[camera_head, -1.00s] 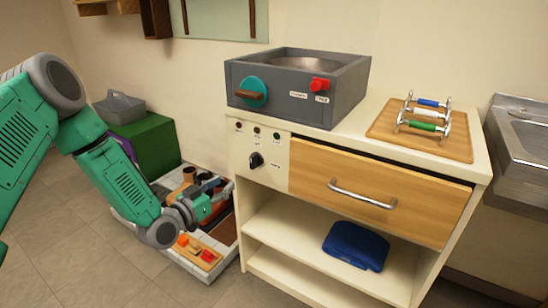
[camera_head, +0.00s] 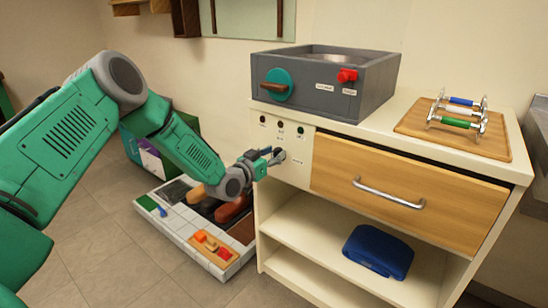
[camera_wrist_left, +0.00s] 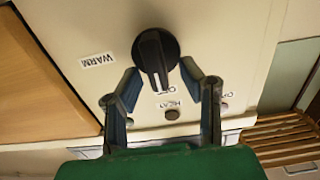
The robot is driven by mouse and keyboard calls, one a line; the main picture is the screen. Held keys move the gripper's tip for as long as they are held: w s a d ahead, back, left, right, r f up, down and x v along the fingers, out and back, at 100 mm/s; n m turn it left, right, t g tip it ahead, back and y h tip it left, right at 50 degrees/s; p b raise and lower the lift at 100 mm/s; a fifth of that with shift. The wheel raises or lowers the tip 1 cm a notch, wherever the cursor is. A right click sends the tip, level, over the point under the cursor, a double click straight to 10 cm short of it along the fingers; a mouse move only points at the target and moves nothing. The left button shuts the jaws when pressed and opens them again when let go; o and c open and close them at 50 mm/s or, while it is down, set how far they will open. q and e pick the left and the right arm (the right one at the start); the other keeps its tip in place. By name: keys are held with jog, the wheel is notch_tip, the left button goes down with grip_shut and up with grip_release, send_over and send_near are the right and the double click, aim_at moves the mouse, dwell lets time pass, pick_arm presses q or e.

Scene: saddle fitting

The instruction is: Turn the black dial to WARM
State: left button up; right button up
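The black dial (camera_wrist_left: 155,52) is on the cream front panel (camera_wrist_left: 230,35) of the cabinet. Its ridge points down in the left wrist view, towards a small label that seems to read OFF. The WARM label (camera_wrist_left: 97,59) is left of the dial there. My left gripper (camera_wrist_left: 160,74) is open, with one fingertip on each side of the dial's lower part; whether they touch it I cannot tell. In the head view the left gripper (camera_head: 270,157) is at the panel and partly hides the dial (camera_head: 279,156). My right gripper is not in view.
A grey box (camera_head: 325,85) with a teal knob and a red knob stands on the cabinet top. A wooden drawer (camera_head: 400,185) is right of the panel. A tray (camera_head: 190,232) of parts lies on the floor at left. A blue folded item (camera_head: 378,250) is on the shelf.

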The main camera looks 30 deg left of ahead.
pick_arm(q)
jog(key=shift+w+d+r, duration=0.1)
jog(key=shift+d, duration=0.05)
jog(key=shift+a, duration=0.25)
grip_shut()
jog(key=shift+d+m, duration=0.1)
jog(key=shift+m, duration=0.2)
jog(key=m+p, duration=0.2)
jog(key=shift+d+m, duration=0.3)
jog(key=m, duration=0.5)
jog(key=d+f+m+p, duration=0.1)
jog(key=m, duration=0.3)
jog(key=f+m, duration=0.1)
jog(key=m, duration=0.4)
jog(key=shift+s+d+f+m+p, duration=0.15)
jog(key=shift+s+f+m+p, duration=0.05)
jog(key=shift+m+p, duration=0.15)
jog(key=shift+f, duration=0.1)
